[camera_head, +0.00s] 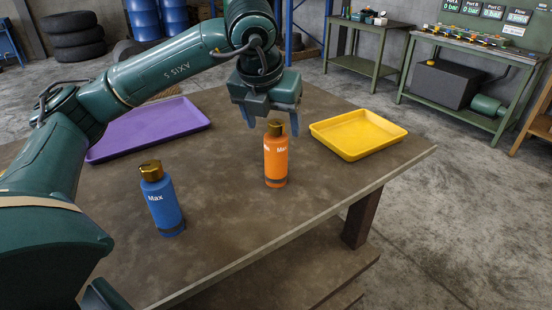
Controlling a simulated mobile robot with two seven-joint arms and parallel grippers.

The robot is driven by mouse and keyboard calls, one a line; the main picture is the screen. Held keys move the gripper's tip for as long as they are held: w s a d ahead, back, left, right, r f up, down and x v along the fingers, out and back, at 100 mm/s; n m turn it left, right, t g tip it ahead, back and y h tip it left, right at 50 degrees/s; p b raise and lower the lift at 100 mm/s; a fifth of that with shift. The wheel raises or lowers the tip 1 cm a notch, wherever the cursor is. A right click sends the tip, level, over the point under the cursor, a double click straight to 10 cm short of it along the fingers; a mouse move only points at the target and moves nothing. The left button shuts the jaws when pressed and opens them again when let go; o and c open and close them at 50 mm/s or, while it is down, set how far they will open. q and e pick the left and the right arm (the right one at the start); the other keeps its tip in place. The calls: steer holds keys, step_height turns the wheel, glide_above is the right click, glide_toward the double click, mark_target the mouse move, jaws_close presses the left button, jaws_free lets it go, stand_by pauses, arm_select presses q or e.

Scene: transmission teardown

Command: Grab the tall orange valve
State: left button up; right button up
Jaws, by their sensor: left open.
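The tall orange valve (276,160) stands upright on the brown table, with a dark gold cap and a "Max" label. My left gripper (270,125) points down at its top. The fingers are open, one on the left and one on the right of the cap. Whether they touch the cap cannot be told. My right gripper is not in view.
A blue valve (162,203) with a gold cap stands on the table (230,220) to the left. A yellow tray (358,134) lies to the right and a purple tray (148,130) lies at the back left, partly behind my arm. The table's front middle is clear.

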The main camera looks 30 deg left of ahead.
mark_target(274, 135)
arm_select(q)
steer(key=p+x, duration=0.1)
steer(key=x, duration=0.6)
steer(key=shift+w+a, duration=0.15)
steer(key=shift+a, duration=0.05)
steer(key=shift+c, duration=0.3)
jaws_close()
steer(key=shift+r, duration=0.1)
